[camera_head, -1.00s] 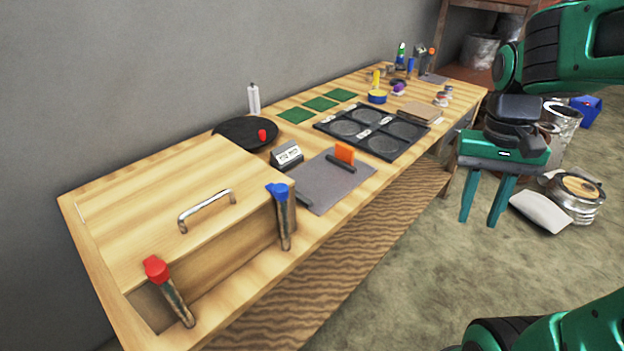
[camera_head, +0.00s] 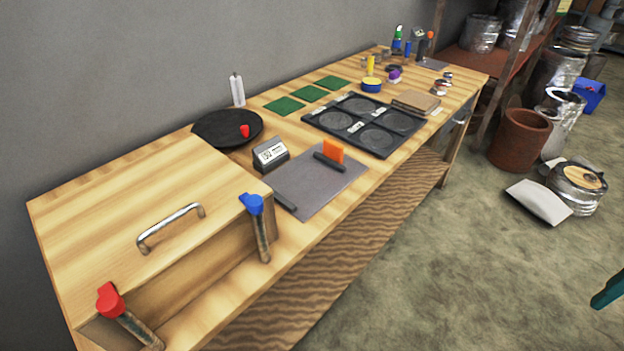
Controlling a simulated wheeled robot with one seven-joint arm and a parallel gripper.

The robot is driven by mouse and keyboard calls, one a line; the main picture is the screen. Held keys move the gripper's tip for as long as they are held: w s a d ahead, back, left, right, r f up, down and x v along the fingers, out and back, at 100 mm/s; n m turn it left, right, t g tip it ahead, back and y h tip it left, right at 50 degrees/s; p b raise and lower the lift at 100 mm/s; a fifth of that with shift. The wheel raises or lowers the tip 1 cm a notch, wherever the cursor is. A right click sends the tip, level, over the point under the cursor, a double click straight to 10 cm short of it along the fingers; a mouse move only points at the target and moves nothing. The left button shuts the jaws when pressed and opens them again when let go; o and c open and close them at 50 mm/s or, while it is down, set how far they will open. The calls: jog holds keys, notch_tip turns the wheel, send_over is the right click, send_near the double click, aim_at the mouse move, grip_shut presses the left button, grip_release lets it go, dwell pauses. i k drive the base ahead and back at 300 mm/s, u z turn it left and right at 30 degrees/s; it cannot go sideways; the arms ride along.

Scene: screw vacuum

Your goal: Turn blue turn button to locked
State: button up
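The blue turn button (camera_head: 253,204) is a blue-capped piece with a brown metallic stem, at the right front corner of the wooden box (camera_head: 120,205) on the workbench. Its stem hangs down the box's front, slightly tilted. A similar red turn button (camera_head: 110,299) is at the box's left front corner, its stem slanting down and right. A small green piece of my arm or gripper (camera_head: 608,290) shows at the right edge, far from the blue button. Whether the gripper is open or shut is hidden.
The box lid has a metal handle (camera_head: 170,228). On the bench (camera_head: 317,222) to the right are a grey mat (camera_head: 312,196), an orange block (camera_head: 334,151), a dark tray (camera_head: 364,126) and a black round plate (camera_head: 212,130).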

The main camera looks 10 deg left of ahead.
aim_at(255, 203)
jog(key=z, duration=0.45)
jog(key=k, duration=1.55)
jog(key=u, duration=0.7)
jog(key=i, duration=1)
